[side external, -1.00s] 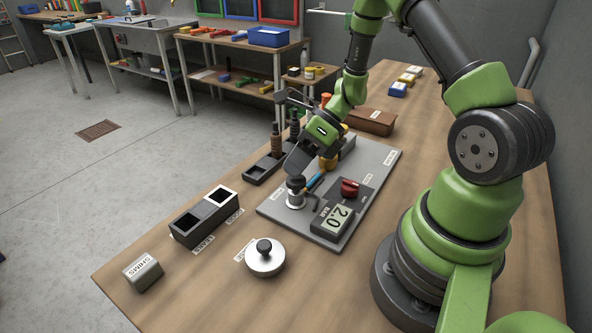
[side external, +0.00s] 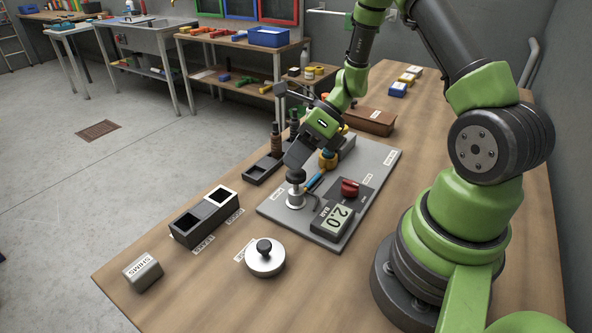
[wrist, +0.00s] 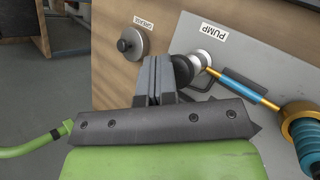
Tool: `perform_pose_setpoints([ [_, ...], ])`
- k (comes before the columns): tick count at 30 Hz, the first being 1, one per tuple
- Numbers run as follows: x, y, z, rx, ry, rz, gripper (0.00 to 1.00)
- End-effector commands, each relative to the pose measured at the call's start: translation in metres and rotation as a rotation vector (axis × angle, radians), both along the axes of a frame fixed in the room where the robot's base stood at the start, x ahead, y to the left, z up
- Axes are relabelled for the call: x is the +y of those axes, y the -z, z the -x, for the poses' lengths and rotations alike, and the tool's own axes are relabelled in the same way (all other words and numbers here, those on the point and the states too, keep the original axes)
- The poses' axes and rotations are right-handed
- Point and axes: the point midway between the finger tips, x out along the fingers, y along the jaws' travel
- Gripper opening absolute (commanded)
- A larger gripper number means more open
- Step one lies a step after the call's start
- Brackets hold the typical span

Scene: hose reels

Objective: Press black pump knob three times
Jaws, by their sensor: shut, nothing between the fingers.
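The black pump knob (side external: 296,175) stands upright on its silver pump base (side external: 295,199), at the left corner of a grey plate (side external: 275,211). In the wrist view the knob (wrist: 183,70) shows just right of my fingertips, with the PUMP label (wrist: 208,38) behind. My gripper (side external: 290,164) is shut and empty, tilted, with its tips right at the top of the knob. In the wrist view my gripper's fingers (wrist: 152,75) partly cover the knob's left side. I cannot tell whether they touch it.
A gauge reading 2.0 (side external: 333,221) and a red knob (side external: 349,188) sit on the plate. A blue-and-brass hose piece (wrist: 240,86) runs from the pump. A silver lidded tin (side external: 265,258) and dark bins (side external: 206,214) stand nearby.

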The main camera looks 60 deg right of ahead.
Motion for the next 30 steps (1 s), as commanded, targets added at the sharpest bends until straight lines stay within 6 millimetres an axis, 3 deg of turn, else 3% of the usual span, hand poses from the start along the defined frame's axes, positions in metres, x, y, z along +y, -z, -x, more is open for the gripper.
perform_pose_setpoints([
  [6, 0.0, -0.012, 0.0, -0.001, 0.001, -0.001, 0.0],
  [20, 0.0, -0.017, 0.0, -0.001, 0.002, -0.001, 0.0],
  [30, 0.0, -0.05, -0.001, -0.004, 0.001, 0.0, 0.0],
])
